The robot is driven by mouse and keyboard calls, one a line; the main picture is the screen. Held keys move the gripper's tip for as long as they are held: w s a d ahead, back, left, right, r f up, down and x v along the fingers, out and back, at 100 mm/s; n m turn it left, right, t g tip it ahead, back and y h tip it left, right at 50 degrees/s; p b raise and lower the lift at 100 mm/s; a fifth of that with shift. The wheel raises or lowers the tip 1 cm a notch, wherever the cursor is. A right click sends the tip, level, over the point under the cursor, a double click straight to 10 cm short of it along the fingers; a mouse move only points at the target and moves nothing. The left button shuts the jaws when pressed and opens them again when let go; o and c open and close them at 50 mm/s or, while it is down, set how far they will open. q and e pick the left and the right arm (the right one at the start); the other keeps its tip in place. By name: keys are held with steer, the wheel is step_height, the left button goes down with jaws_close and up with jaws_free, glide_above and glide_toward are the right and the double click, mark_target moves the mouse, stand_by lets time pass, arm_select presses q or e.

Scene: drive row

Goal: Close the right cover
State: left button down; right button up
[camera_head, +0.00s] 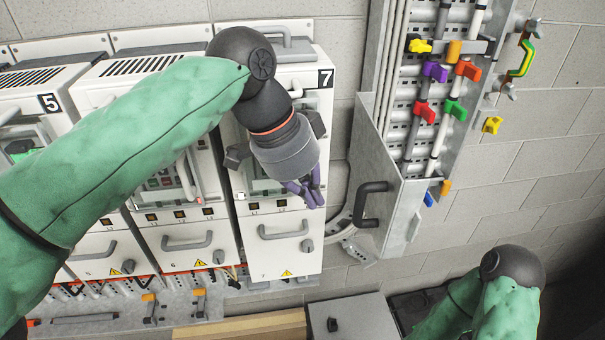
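A grey metal cover (399,196) with a black bar handle (372,204) stands swung out at the lower end of the open cable duct (398,100), right of the drive row. A curved slotted bracket (347,243) shows beside its lower edge. My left gripper (308,190), with purple fingers, is in front of drive unit 7 (287,262), left of the black handle and apart from it. Nothing shows in its fingers; their gap is unclear. My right arm (505,285) is at the lower right; its gripper is out of view.
Coloured clamps and levers (435,72) fill the duct. Several drive units with grey handles (187,242) stand left. A grey box (352,318) and a wooden board (245,327) lie below. The block wall (545,165) at right is mostly bare.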

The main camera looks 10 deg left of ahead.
arm_select(q)
steer(key=shift+w+d+f+p, duration=0.25)
steer(key=shift+d+f, duration=0.1)
steer(key=shift+d, duration=0.4)
steer(key=shift+w+d+f+p, duration=0.15)
steer(key=shift+w+d+f, duration=0.2)
steer(key=shift+d, duration=0.35)
steer(key=shift+w+d+f+p, duration=0.2)
steer(key=shift+d+f, duration=0.15)
steer(key=shift+d, duration=0.4)
